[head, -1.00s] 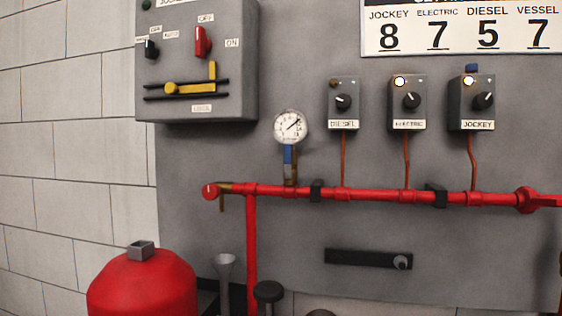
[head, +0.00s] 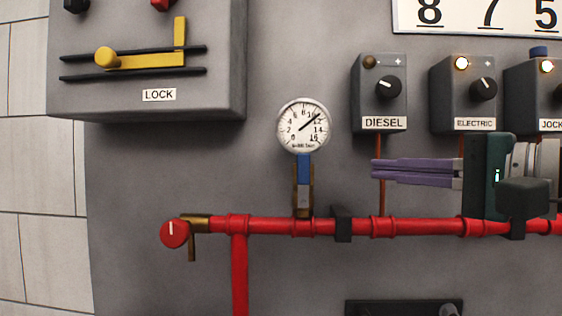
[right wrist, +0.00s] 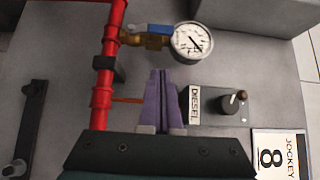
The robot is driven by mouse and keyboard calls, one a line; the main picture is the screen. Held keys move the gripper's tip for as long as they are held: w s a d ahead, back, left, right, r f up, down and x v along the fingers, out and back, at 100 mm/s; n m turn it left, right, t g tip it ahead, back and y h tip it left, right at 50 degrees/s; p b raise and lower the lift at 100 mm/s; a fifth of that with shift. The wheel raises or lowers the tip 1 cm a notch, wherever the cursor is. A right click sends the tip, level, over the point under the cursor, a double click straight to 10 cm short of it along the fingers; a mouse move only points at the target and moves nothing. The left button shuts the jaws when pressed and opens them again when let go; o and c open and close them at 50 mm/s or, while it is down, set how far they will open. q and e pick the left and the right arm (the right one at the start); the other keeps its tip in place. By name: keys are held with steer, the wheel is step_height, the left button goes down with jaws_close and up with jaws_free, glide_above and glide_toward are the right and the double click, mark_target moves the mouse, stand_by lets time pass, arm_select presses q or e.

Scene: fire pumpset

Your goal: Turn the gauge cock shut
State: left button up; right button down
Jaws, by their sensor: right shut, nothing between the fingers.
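The gauge cock's blue lever (head: 304,168) stands upright, in line with the brass stem below the round white gauge (head: 303,126). The stem rises from the red pipe. The gauge needle points up and right. In the right wrist view the blue lever (right wrist: 147,29) lies along the brass cock body (right wrist: 150,41), between the pipe and the gauge (right wrist: 191,42). My right gripper (head: 375,170) is to the right of the cock, at about lever height, its purple fingers pointing left. It is shut and empty, apart from the lever. My left gripper is not in view.
The red pipe (head: 275,226) runs across below the gripper, with a black clamp (head: 342,224) right of the cock. The DIESEL box (head: 379,110) is above the fingers. A red-ended brass valve (head: 175,234) is at the pipe's left end.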

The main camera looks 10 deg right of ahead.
mark_target(303, 179)
steer(key=w+a+p, duration=0.1)
steer(key=w+a, duration=0.3)
steer(key=a, duration=0.1)
steer(key=shift+w+a+r+p, duration=0.1)
steer(key=shift+w+p, duration=0.15)
steer(key=shift+p, duration=0.15)
steer(key=shift+w+a, duration=0.1)
steer(key=shift+a, duration=0.3)
